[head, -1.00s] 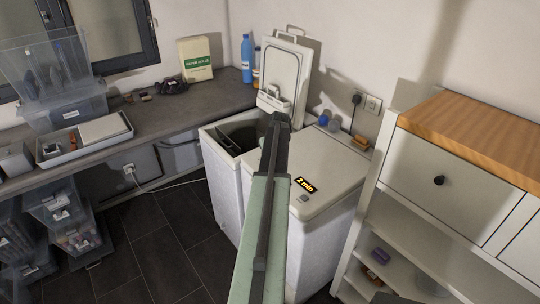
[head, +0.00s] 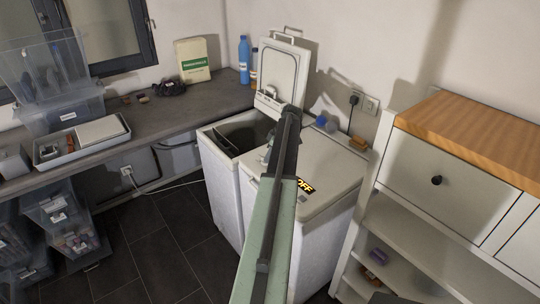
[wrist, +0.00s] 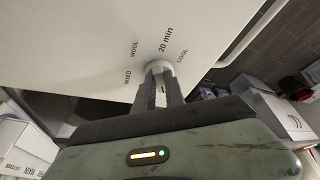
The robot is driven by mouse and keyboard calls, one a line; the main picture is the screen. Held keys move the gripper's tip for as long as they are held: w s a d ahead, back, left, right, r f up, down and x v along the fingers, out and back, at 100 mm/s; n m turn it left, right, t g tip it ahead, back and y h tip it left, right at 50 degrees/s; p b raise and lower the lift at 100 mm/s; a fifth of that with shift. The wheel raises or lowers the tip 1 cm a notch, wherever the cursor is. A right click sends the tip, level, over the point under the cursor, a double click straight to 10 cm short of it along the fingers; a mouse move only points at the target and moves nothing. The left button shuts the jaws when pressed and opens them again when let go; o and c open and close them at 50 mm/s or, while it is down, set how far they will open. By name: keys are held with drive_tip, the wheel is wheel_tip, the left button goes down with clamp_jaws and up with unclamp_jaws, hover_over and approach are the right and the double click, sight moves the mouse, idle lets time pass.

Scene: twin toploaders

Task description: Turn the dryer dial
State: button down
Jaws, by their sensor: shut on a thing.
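In the wrist view, a small round white dial (wrist: 159,65) sits on a white panel printed MIXED, WOOL, 20 min and COOL. My gripper (wrist: 160,80) is shut on this dial, one finger on each side; a dark mark shows on it between the fingers. In the head view, two white toploaders stand side by side. The left one (head: 222,190) has its lid (head: 283,68) up and its dark drum open. The right one (head: 335,172) has a flat closed top with a display (head: 306,187) reading OFF, partly behind my arm. My arm hides the dial and the gripper there.
A grey counter (head: 170,115) runs along the left with a tray (head: 80,143), bins, a box (head: 193,60) and a blue bottle (head: 245,60). A white cabinet (head: 430,165) stands close on the right. Dark floor is free at front left.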

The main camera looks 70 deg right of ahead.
drive_tip(key=shift+s+n, duration=0.25)
drive_tip(key=shift+n, duration=0.05)
idle(0.4)
drive_tip(key=c, duration=1.4)
unclamp_jaws()
drive_tip(key=shift+w, duration=0.1)
drive_tip(key=p+v, duration=0.7)
drive_tip(key=v, duration=0.1)
drive_tip(key=shift+d+f, duration=0.1)
drive_tip(key=shift+d, duration=0.05)
drive_tip(key=shift+w, duration=0.1)
